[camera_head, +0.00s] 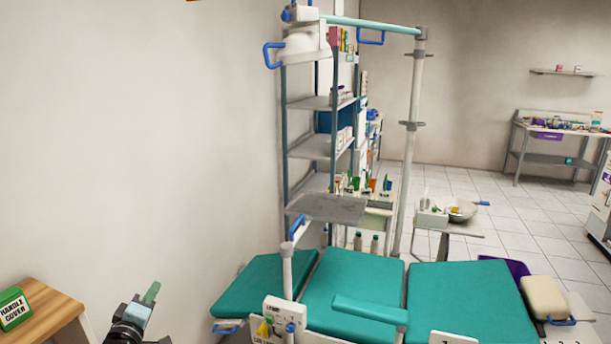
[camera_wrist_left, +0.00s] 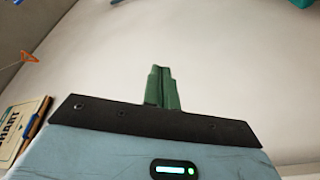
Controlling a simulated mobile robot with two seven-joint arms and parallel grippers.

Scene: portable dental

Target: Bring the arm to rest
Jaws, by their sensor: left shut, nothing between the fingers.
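My left gripper (camera_head: 151,293) is at the lower left of the head view, in front of the bare wall. It stands just right of a wooden table. Its green fingers point up and are shut together with nothing between them. In the left wrist view the closed fingers (camera_wrist_left: 161,88) stand up against a pale blank surface. Only the end of the left arm shows at the bottom edge. My right gripper is not in either view.
A green "HANDLE COVER" box (camera_head: 14,309) sits on the wooden table (camera_head: 50,306). The teal dental chair (camera_head: 350,285) fills the lower middle. A shelf rack (camera_head: 318,146) and a side table (camera_head: 455,227) stand behind it. The tiled floor (camera_head: 510,225) has room at the right.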

